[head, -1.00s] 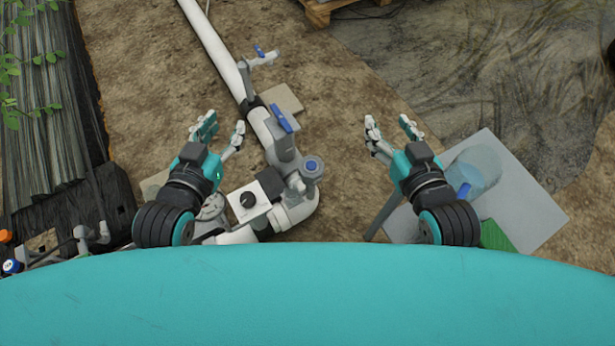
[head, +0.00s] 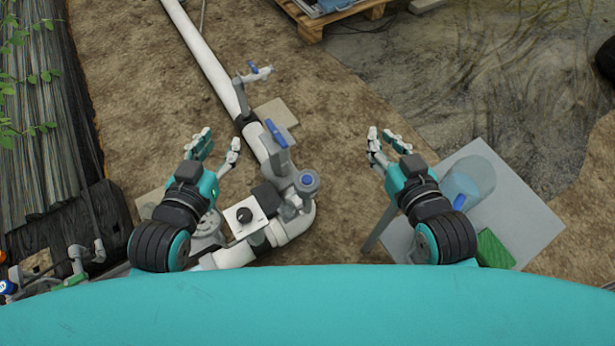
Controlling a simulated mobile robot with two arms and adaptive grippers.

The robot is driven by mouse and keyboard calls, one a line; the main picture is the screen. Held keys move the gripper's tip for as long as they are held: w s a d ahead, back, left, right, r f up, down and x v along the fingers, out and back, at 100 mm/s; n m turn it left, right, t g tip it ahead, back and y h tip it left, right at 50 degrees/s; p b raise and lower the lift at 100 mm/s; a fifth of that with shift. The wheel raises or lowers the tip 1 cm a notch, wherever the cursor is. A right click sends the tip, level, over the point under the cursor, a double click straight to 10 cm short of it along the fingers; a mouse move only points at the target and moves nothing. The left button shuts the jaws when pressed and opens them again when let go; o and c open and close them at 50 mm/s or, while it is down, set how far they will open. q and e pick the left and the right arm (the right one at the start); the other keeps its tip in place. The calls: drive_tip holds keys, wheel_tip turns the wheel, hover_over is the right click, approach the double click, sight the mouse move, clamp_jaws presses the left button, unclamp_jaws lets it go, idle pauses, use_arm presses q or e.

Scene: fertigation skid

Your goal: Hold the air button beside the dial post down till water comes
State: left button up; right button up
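A white square dial plate with a black knob (head: 244,214) sits above the white pipe, low and left of the middle. To its right, a grey round fitting with a blue round top (head: 307,180) stands on the pipe; it looks like a button, but I cannot be sure. My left gripper (head: 217,147) is open and empty, up and left of the dial. My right gripper (head: 383,143) is open and empty, up and right of the blue-topped fitting. Neither touches anything. No water is seen coming out of the pipework.
A blue-handled valve (head: 277,134) rises from the pipe, with a smaller blue-handled tap (head: 254,72) farther up. At right, a grey table (head: 530,215) holds a clear jug (head: 468,180) and a green pad (head: 495,249). Bare soil lies between the pipe and table.

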clamp_jaws()
idle(1.0)
